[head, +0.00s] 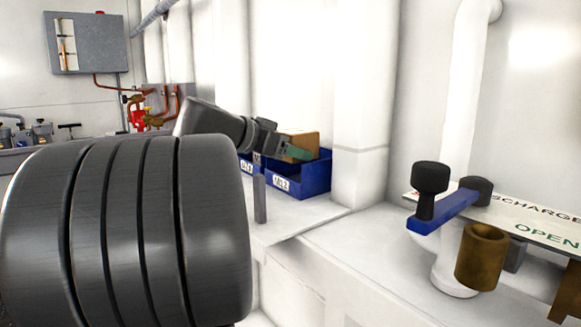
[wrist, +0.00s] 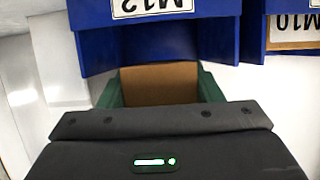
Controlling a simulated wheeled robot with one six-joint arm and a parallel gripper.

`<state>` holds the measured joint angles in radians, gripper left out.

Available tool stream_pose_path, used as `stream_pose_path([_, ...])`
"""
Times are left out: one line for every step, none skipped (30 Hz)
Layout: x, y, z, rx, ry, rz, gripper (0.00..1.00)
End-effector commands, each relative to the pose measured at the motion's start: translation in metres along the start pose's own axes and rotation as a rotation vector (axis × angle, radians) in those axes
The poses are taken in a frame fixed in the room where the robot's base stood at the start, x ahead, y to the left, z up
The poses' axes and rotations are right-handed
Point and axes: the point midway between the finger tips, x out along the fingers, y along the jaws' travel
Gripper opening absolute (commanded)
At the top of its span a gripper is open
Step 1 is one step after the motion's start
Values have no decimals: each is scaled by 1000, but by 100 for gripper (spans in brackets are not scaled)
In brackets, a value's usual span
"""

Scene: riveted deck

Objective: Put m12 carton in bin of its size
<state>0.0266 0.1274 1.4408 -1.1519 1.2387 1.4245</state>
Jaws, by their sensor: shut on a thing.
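The brown carton (head: 300,145) is held between the green-tipped fingers of my gripper (head: 297,152), at the blue bin (head: 313,181) on the ledge. In the wrist view, the carton (wrist: 158,84) shows between the two green fingers of my gripper (wrist: 158,92). The bin's blue wall (wrist: 160,32) is just beyond it, with an upside-down M12 label (wrist: 152,6). In the head view, the carton shows above the bin's rim. I cannot tell whether its lower part is inside. No marking on the carton is readable.
Another blue bin (head: 246,169) stands to the left; the wrist view shows an M10 label (wrist: 294,25) beside the M12 bin. A white pillar (head: 362,105) rises at the right. A blue valve handle (head: 443,211) and brown pipe fitting (head: 481,257) stand in the right foreground.

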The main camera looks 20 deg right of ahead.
Motion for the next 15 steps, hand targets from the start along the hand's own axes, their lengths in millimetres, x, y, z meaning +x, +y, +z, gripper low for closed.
stream_pose_path([4, 0, 9, -3, 0, 1, 23])
stream_pose_path([6, 0, 14, -3, 1, 1, 23])
stream_pose_path([8, 0, 19, -2, 1, 0, 23])
stream_pose_path([9, 0, 21, -2, 1, 0, 23])
stream_pose_path([10, 0, 23, -2, 1, 0, 23])
stream_pose_path([10, 0, 23, -1, 1, -1, 23])
stream_pose_path([10, 0, 23, -1, 1, -1, 23])
stream_pose_path([9, 0, 22, 0, 1, -1, 23])
stream_pose_path([9, 0, 22, 0, 1, -1, 23])
stream_pose_path([9, 0, 22, 0, 1, -1, 23])
stream_pose_path([9, 0, 22, 0, 1, -1, 23])
stream_pose_path([9, 0, 22, 0, 1, -1, 23])
stream_pose_path([10, 0, 23, 0, 1, -1, 23])
stream_pose_path([10, 0, 24, 0, 1, -1, 23])
stream_pose_path([11, 0, 26, 0, 1, -1, 23])
